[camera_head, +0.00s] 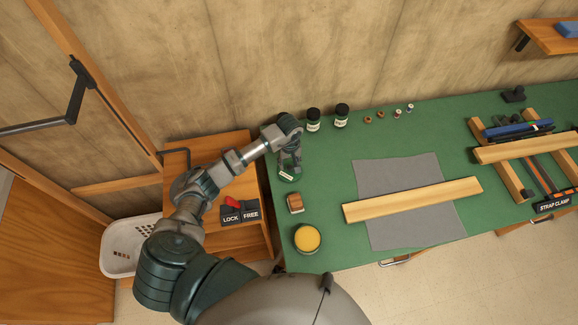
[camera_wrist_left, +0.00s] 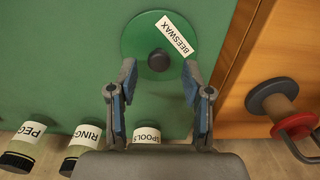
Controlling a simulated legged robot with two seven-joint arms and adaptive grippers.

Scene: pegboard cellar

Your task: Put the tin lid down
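The tin lid (camera_wrist_left: 137,40) is a round green disc with a dark knob and a white BEESWAX label. It appears to lie on the green bench top, with its knob up. In the head view the lid (camera_head: 288,178) shows partly under my left gripper (camera_head: 290,163). In the left wrist view my left gripper (camera_wrist_left: 158,72) has its fingers spread, one on each side of the knob, with a gap to it. The open tin (camera_head: 307,238) with yellow wax stands near the bench's front left corner. My right gripper is not in view.
A brown block (camera_head: 295,203) sits between lid and tin. Jars (camera_head: 313,121) stand behind the gripper. A grey cloth (camera_head: 385,178) bears a wooden board (camera_head: 412,200). Left of the bench is a wooden cabinet (camera_head: 243,240) with a red LOCK/FREE lever (camera_head: 232,202).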

